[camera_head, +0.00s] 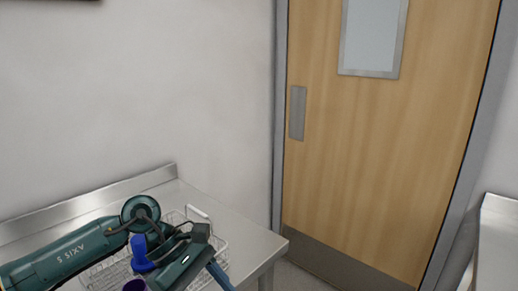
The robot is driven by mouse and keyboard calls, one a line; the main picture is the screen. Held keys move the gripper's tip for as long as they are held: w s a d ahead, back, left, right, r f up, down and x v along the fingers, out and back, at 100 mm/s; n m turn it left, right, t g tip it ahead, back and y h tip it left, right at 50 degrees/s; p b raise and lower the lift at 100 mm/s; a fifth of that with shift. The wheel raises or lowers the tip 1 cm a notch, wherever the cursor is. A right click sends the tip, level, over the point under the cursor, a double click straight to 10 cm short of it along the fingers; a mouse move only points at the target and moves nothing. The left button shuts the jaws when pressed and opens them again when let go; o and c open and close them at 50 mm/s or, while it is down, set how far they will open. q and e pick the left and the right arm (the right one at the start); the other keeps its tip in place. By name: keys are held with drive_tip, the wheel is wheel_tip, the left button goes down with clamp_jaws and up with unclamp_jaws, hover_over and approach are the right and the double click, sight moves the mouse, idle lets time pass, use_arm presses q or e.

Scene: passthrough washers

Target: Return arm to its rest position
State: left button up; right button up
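My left arm comes in from the lower left over a steel counter (222,218). My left gripper (217,277) points down toward the bottom edge of the view, over the right part of a wire basket (197,213). Its fingertips are too small and too cut off to show whether it is open or shut, or whether it holds anything. My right gripper is not in view.
A blue object (139,253) and a purple object (134,285) show beside my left arm, in or over the basket. A wooden door (380,150) is to the right. Another steel counter (497,245) stands at the far right.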

use_arm(q)
drive_tip(key=s+d+r+n+t+h+p, duration=0.1)
drive_tip(key=s+d+r+n+t+h, duration=0.15)
drive_tip(key=d+n+h, duration=0.4)
drive_tip(key=s+d+r+n+t+h, duration=0.1)
drive_tip(key=d+r+n+t+h, duration=0.25)
drive_tip(key=n+h, duration=0.65)
drive_tip(key=w+a+f+n+t+y, duration=0.1)
drive_tip(key=a+f+n+t+y, duration=0.3)
drive_tip(key=n, duration=0.6)
drive_tip(key=w+a+f+n+t+y+p, duration=0.15)
drive_tip(key=f+n+t+y, duration=0.35)
drive_tip(key=n, duration=0.5)
drive_tip(key=a+f+n+t+y, duration=0.35)
drive_tip(key=n+y, duration=0.25)
drive_tip(key=n, duration=0.4)
drive_tip(key=s+a+f+n+g+y, duration=0.2)
drive_tip(key=s+a+f+n, duration=0.1)
drive_tip(key=s+f+n, duration=0.2)
drive_tip(key=s+a+f+n+g+y, duration=0.3)
drive_tip(key=s+a+f+n, duration=0.1)
drive_tip(key=f, duration=0.5)
drive_tip(key=shift+s+f+n, duration=0.2)
drive_tip(key=shift+s+n, duration=0.55)
drive_tip(key=shift+s, duration=0.35)
